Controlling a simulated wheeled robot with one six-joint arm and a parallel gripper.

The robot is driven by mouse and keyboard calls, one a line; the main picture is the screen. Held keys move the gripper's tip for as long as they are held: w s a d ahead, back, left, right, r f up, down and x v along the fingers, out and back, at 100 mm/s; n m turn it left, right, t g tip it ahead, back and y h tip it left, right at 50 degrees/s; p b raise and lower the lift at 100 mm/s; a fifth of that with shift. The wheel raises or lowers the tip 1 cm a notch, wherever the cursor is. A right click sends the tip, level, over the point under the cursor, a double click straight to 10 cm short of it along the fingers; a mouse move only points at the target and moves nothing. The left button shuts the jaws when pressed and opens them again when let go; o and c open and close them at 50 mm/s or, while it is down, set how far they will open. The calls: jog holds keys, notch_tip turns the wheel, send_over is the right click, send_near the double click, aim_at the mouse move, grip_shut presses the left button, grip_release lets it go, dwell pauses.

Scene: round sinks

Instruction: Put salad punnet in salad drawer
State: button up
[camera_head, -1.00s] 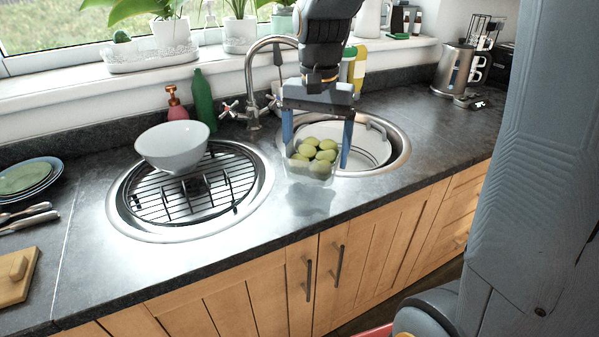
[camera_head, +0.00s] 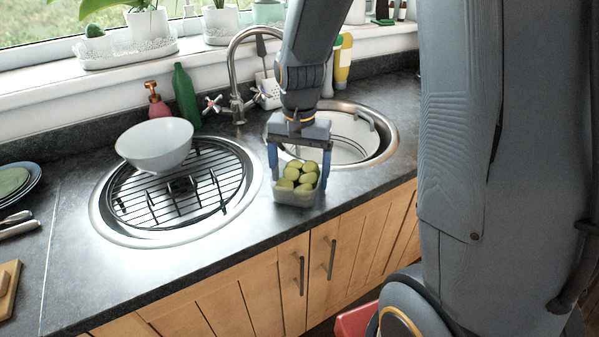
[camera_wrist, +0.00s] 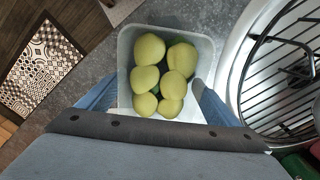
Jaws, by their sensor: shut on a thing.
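The punnet (camera_head: 296,196) is a clear, open-topped box holding several green-yellow round fruits or vegetables (camera_head: 302,175). My gripper (camera_head: 299,172) is shut on the punnet, with a blue finger at each side. The punnet is above the front part of the dark worktop, in front of the right sink; I cannot tell how high. In the wrist view the punnet (camera_wrist: 202,50) is upright between the blue fingers, with its contents in plain sight. No salad drawer can be made out in these views.
The left round sink (camera_head: 98,215) has a black rack and a white bowl (camera_head: 155,146). The right round sink (camera_head: 392,150) holds white dishes behind my gripper. A tap (camera_head: 233,75) and green bottle (camera_head: 185,97) stand behind. Wooden cupboards (camera_head: 255,290) lie below the worktop edge.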

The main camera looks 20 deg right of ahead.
jog(key=shift+f, duration=0.15)
jog(key=o, duration=0.7)
jog(key=shift+f, duration=0.1)
jog(key=o, duration=0.3)
